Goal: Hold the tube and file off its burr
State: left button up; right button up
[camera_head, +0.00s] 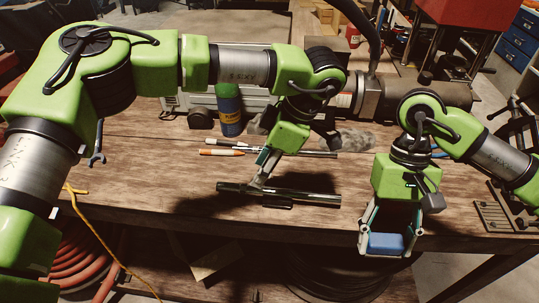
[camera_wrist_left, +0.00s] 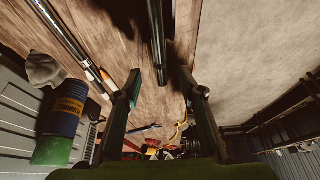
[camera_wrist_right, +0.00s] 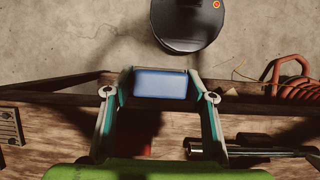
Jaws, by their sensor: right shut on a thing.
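A dark, shiny tube (camera_head: 310,195) lies along the front of the wooden bench in the head view. My left gripper (camera_head: 263,170) reaches down to it. In the left wrist view my left gripper (camera_wrist_left: 160,88) has its fingers apart, with the tube (camera_wrist_left: 157,45) in line between them and gaps on both sides. My right gripper (camera_head: 390,232) is shut on a blue block (camera_head: 386,244), to the right of the tube near the front edge. The block (camera_wrist_right: 160,84) sits between the fingertips in the right wrist view. I cannot make out a burr or a file.
Behind the tube lie thin rods (camera_head: 309,152) and an orange marker (camera_head: 221,152). A blue and green can (camera_head: 229,112) stands further back. A slotted metal plate (camera_head: 493,214) is at the right. The bench's front edge is close to both grippers; a red hose coil (camera_head: 72,262) is below.

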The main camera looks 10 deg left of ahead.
aim_at(250, 187)
pick_arm(q)
jog(key=x, duration=0.7)
jog(key=shift+f, duration=0.15)
grip_shut()
dwell(0.5)
